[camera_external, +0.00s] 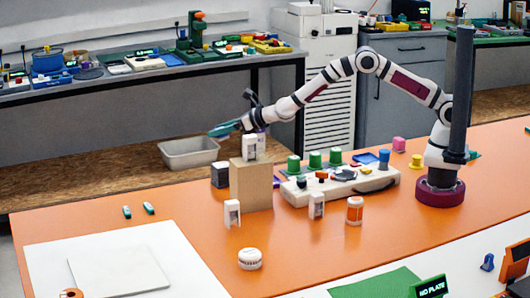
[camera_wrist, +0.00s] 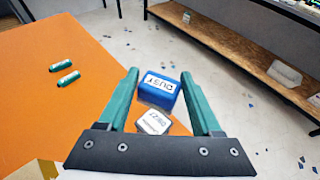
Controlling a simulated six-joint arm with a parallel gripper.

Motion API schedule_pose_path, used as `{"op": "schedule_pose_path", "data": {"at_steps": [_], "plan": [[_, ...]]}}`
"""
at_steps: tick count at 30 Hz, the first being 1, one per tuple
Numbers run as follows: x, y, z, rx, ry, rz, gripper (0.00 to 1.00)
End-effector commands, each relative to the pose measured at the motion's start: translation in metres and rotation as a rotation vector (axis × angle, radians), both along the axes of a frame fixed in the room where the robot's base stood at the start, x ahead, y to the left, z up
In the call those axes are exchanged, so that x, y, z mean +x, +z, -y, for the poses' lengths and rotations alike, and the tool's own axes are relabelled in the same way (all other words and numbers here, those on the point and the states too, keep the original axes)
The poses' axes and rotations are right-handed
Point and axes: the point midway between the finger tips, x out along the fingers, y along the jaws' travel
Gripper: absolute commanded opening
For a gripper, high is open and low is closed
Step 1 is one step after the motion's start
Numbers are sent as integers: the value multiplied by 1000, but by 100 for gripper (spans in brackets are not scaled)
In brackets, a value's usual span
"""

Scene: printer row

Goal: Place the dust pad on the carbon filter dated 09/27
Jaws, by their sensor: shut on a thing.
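My gripper (camera_external: 222,129) shows as teal fingers at the left end of the arm, held above the table. In the wrist view its two fingers (camera_wrist: 160,85) flank a blue block marked DUST (camera_wrist: 158,93), which I take as the dust pad; the gripper is shut on it. The pad is mostly hidden in the external view. Below the pad, a pale-topped block with dark sides (camera_wrist: 153,122) stands near the table edge. It seems to be the dark block with a white top (camera_external: 220,175) left of the cardboard box. Its print is too small to read surely.
The cardboard box (camera_external: 251,186) stands close by, with a white piece (camera_external: 251,147) on top. Two teal tubes (camera_external: 127,211) (camera_external: 148,207) lie left. A control panel (camera_external: 345,187) is right.

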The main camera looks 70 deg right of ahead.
Motion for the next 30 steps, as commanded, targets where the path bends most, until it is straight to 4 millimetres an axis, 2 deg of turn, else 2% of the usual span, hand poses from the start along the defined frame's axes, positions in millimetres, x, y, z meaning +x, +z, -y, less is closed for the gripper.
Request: {"op": "schedule_pose_path", "data": {"at_steps": [3, 8, 12, 22, 23, 27, 28, 30], "plan": [[-1, -30, 0, -1, 2, -3, 14], [0, -53, 0, 0, 1, -2, 14], [-1, -80, 0, -1, 1, -2, 14], [0, -85, 0, 0, 1, 1, 13], [0, -85, 0, 0, 1, 1, 68], [0, -85, -1, 0, 1, 1, 93], [0, -85, -1, 0, 1, 1, 96], [0, -85, 0, 0, 1, 1, 96]]}}
